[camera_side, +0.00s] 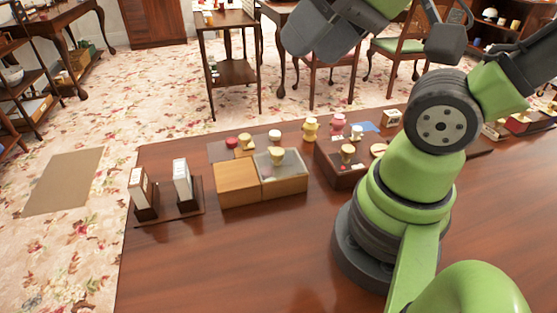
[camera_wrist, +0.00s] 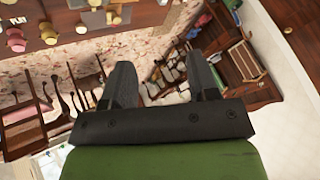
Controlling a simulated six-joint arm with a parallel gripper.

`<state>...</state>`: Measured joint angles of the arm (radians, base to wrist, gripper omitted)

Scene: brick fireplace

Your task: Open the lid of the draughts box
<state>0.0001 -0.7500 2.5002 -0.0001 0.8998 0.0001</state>
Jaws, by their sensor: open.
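A low light-wood box (camera_side: 237,186), which looks like the draughts box, stands on the table in the side view. Its left half has a plain wooden top. Its right half has a greyish, glassy top (camera_side: 286,162) with a small yellow cup-shaped piece (camera_side: 277,155) on or in it; I cannot tell which. I cannot make out a separate lid edge. My gripper (camera_wrist: 163,82) is open and empty in the wrist view, pointing away over the room. It is well clear of the box, and the box is not recognisable in the wrist view.
A dark box (camera_side: 340,165) with a cup-shaped piece on top stands right of the wooden box. Small yellow (camera_side: 310,128) and pink (camera_side: 337,124) pots stand behind. Two upright cards in a dark stand (camera_side: 170,205) are at left. The front tabletop (camera_side: 235,260) is clear.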

